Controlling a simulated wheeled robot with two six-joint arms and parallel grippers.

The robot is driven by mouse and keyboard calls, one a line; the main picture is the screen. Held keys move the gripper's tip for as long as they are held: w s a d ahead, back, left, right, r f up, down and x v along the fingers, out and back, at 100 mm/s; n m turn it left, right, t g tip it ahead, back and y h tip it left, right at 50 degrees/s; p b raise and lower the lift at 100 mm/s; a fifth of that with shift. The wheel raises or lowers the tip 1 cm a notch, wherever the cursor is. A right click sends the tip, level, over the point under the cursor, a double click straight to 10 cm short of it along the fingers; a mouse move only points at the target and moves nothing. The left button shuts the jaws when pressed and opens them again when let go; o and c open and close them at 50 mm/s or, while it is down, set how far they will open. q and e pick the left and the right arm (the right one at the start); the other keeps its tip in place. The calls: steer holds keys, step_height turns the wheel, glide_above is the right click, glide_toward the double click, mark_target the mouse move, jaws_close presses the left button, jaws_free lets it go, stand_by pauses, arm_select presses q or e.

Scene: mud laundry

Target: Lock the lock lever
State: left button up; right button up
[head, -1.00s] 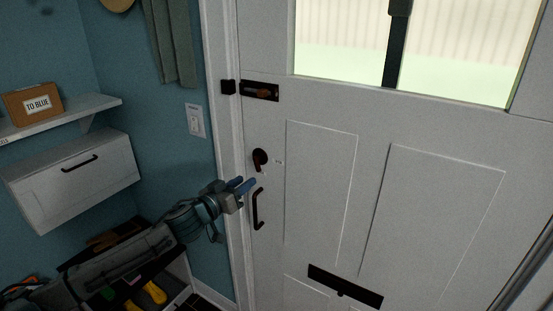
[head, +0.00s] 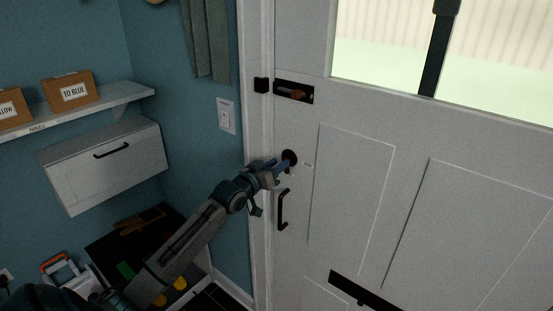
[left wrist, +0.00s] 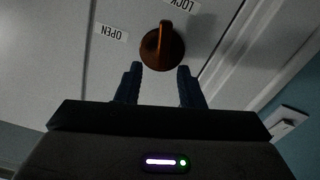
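The lock lever (left wrist: 162,46) is an orange-brown turn knob with a raised grip on the white door (head: 355,190). In the left wrist view it lies just ahead of my fingertips, between their lines, beside labels reading OPEN (left wrist: 110,32) and LOCK (left wrist: 180,4). Its grip points about along my fingers, nearer the LOCK label than the OPEN label. In the head view the lever's dark round plate (head: 290,156) is partly hidden by my left gripper (head: 285,163). That gripper is open, with nothing between its fingers (left wrist: 160,85). My right gripper is not in view.
A black pull handle (head: 282,209) is just below the lock, and a slide bolt (head: 293,91) is above it. A black mail slot (head: 362,291) is lower right. A shelf (head: 80,110) with boxes and a white cabinet (head: 105,168) are on the left wall.

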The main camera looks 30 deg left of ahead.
arm_select(q)
steer(key=shift+w+d+r, duration=0.1)
steer(key=shift+w, duration=0.4)
steer(key=shift+w+d+r, duration=0.1)
steer(key=shift+w, duration=0.35)
steer(key=shift+w+f, duration=0.1)
steer(key=shift+w, duration=0.05)
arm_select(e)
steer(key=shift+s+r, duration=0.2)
arm_select(q)
steer(key=shift+a, duration=0.15)
jaws_close()
steer(key=m+b, duration=0.2)
steer(key=m, duration=0.1)
steer(key=shift+m, duration=0.3)
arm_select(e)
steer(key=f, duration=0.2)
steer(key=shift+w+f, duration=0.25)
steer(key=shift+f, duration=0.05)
